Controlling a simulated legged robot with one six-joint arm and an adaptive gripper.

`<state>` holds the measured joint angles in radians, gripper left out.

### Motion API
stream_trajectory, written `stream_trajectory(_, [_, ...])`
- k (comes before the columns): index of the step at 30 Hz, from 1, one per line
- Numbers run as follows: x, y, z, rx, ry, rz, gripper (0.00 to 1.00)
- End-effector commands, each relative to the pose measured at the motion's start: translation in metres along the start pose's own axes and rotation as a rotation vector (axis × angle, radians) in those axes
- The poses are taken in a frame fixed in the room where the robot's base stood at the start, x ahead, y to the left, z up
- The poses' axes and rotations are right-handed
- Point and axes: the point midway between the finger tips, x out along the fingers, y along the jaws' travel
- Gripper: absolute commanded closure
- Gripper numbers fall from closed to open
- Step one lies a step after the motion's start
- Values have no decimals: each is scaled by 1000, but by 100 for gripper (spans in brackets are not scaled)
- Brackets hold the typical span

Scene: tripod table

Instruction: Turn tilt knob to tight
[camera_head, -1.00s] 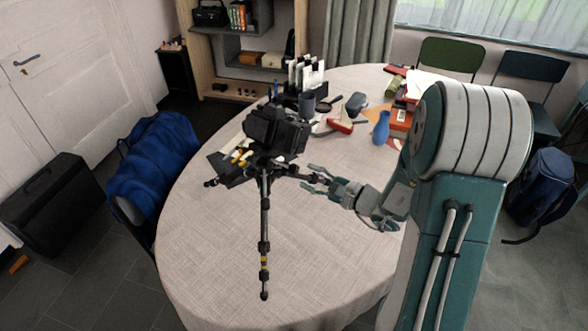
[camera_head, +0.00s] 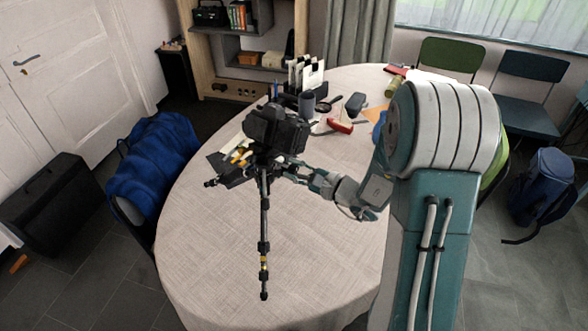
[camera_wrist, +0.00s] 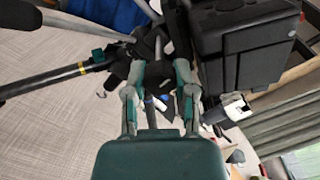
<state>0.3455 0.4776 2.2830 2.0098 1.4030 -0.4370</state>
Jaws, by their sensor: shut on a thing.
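A black tripod (camera_head: 264,235) stands at the table, with a black camera (camera_head: 277,130) on its head. In the wrist view one tripod leg with a yellow band (camera_wrist: 72,73) runs left, and the camera (camera_wrist: 245,45) fills the upper right. My gripper (camera_head: 287,172) reaches the tripod head from the right, below the camera. In the wrist view my gripper (camera_wrist: 160,65) has its two fingers closed around a dark part of the head, which I take to be the tilt knob (camera_wrist: 158,46). The fingers hide much of it, and its turn angle cannot be read.
The round table (camera_head: 215,245) has a clear cloth in front. Behind the tripod are a file holder (camera_head: 304,76), a grey cup (camera_head: 307,103) and a red-handled item (camera_head: 340,126).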

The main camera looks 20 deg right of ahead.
Motion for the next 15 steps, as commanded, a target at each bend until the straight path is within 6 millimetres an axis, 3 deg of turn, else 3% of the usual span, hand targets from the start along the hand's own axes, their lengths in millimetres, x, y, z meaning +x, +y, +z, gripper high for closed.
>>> stream_trajectory(8, [0, 1, 0, 75, 0, 3, 100])
stream_trajectory(15, [0, 2, 0, 248, 1, 3, 100])
